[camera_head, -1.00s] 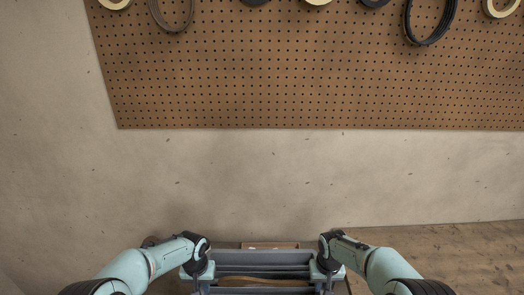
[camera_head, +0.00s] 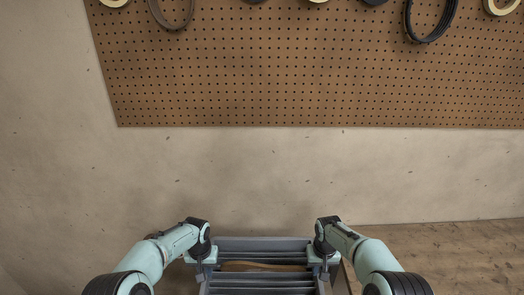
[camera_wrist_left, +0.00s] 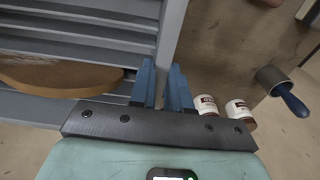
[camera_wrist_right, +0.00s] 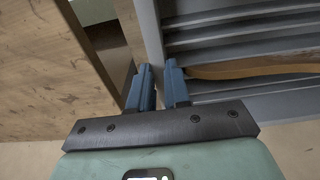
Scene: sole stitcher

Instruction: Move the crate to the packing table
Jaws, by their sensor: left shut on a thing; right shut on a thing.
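The crate (camera_head: 262,244) is grey with slatted walls and sits low in the middle of the head view. A brown curved piece (camera_head: 262,266) lies inside it. My left gripper (camera_head: 201,270) is shut on the crate's left wall, and my right gripper (camera_head: 324,268) is shut on its right wall. In the left wrist view the fingers (camera_wrist_left: 165,88) clasp the crate's edge beside its slats (camera_wrist_left: 90,28). In the right wrist view the fingers (camera_wrist_right: 160,86) clasp the opposite edge of the crate (camera_wrist_right: 235,32). The crate's underside is hidden. I cannot identify the packing table.
A pegboard (camera_head: 300,85) with hanging rings is on the wall ahead. A wooden surface (camera_head: 450,250) lies at the right. The left wrist view shows two white cans (camera_wrist_left: 239,112) and a blue-handled tool (camera_wrist_left: 288,97) beside the crate. A wooden panel (camera_wrist_right: 40,80) stands near my right gripper.

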